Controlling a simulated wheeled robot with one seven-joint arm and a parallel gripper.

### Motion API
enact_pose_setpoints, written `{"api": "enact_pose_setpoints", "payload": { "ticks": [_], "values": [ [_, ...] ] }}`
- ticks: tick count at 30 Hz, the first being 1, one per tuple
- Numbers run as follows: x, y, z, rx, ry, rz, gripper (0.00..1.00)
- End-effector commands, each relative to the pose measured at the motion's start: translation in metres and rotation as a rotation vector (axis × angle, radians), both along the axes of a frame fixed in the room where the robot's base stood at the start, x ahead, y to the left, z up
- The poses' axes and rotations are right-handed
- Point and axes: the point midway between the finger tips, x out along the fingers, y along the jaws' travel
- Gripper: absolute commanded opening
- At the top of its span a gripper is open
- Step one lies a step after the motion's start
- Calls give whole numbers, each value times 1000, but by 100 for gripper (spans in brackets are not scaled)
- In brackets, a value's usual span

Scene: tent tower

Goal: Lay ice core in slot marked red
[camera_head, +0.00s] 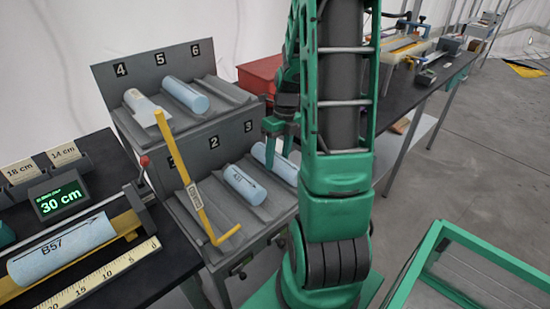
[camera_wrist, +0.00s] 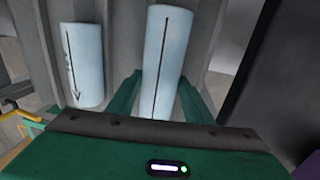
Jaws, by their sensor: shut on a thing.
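My gripper (camera_head: 280,137) is at slot 3 of the lower rack tier, seen partly behind my arm. In the wrist view its two fingers (camera_wrist: 160,100) are on either side of a pale blue ice core (camera_wrist: 167,45) with a dark line along it. This core also shows in the head view (camera_head: 276,163), lying in or just over slot 3. A second core (camera_head: 245,185) with an arrow lies in slot 2, left of my gripper (camera_wrist: 82,65). The grey rack (camera_head: 225,125) has slots numbered 1 to 6. I see no red slot mark.
Cores lie in slot 4 (camera_head: 145,104) and slot 5 (camera_head: 186,94); slot 6 looks empty. A yellow bar (camera_head: 193,190) stands across the rack's left side. Core B57 (camera_head: 62,250) lies on the left bench by a ruler. A green frame (camera_head: 440,245) stands at front right.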

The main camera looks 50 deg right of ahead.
Motion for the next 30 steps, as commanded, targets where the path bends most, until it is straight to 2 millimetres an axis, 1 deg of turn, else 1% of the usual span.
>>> {"api": "enact_pose_setpoints", "payload": {
  "ticks": [18,19,20,21,30],
  "values": [
    [0,0,-4,0,0,0,7],
    [0,0,-4,0,0,0,51],
    [0,0,-4,0,-1,0,58],
    [0,0,-4,0,0,0,68],
    [0,0,-4,0,0,0,68]
  ]
}}
